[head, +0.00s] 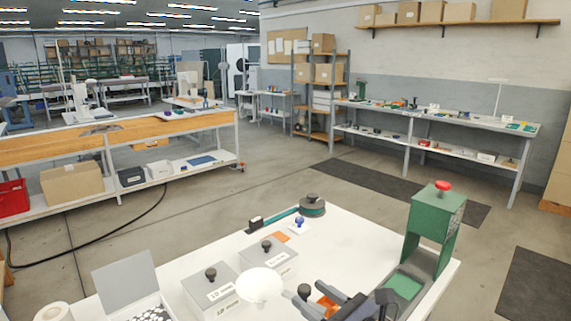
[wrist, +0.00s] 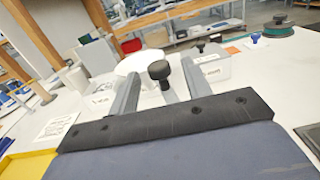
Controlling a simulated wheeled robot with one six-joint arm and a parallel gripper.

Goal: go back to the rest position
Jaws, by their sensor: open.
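My gripper (head: 320,293) is at the bottom of the head view, low over the front part of the white table (head: 345,235). In the wrist view my gripper (wrist: 161,70) has its two grey fingers apart. A black round knob (wrist: 159,70) shows between the fingers in the picture. A black knob (head: 304,291) also shows beside the fingers in the head view. I cannot tell what this knob sits on or whether a finger touches it. No object is visibly clamped. The green press (head: 440,222) with a red knob stands right of my gripper.
Two white boxes with black knobs (head: 211,295) (head: 268,263) and a white round piece (head: 260,285) lie left of my gripper. An open box lid (head: 125,281) stands left.

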